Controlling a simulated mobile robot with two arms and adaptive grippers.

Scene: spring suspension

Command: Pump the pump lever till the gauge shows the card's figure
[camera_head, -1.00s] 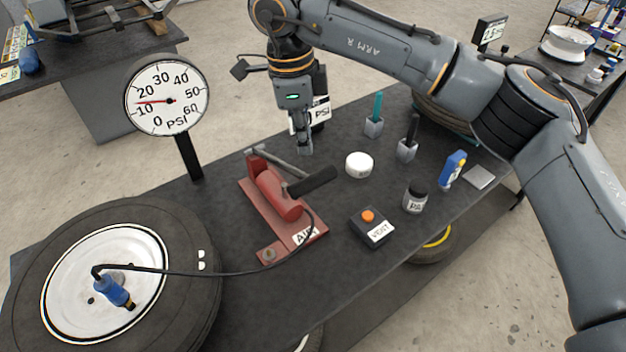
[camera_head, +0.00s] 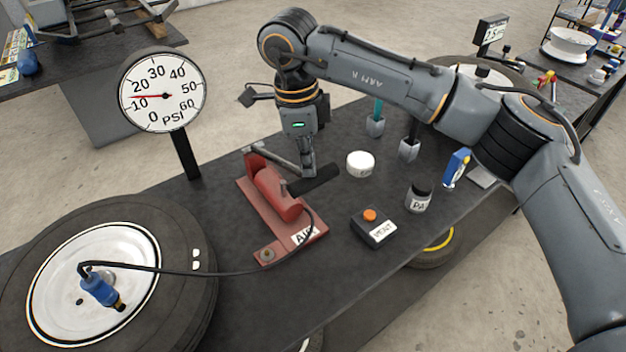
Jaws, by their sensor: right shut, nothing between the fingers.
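The red pump (camera_head: 277,195) stands on the dark table, with its lever's black handle (camera_head: 316,180) low and sticking out to the right. My right gripper (camera_head: 307,171) is shut and empty, pointing down, with its tips at the handle; whether they touch it I cannot tell. The round gauge (camera_head: 162,112) stands on a post behind the pump, its red needle between 10 and 20 PSI. The PSI card is hidden behind my right arm. A hose runs from the pump to a blue chuck (camera_head: 101,290) on the wheel. My left gripper is not in view.
A wheel with a tyre (camera_head: 190,325) lies at the left. A vent box (camera_head: 374,228) with an orange button, a white round tub (camera_head: 360,164) and a dark-lidded jar (camera_head: 418,198) stand right of the pump. A small sign (camera_head: 491,33) stands at the back right.

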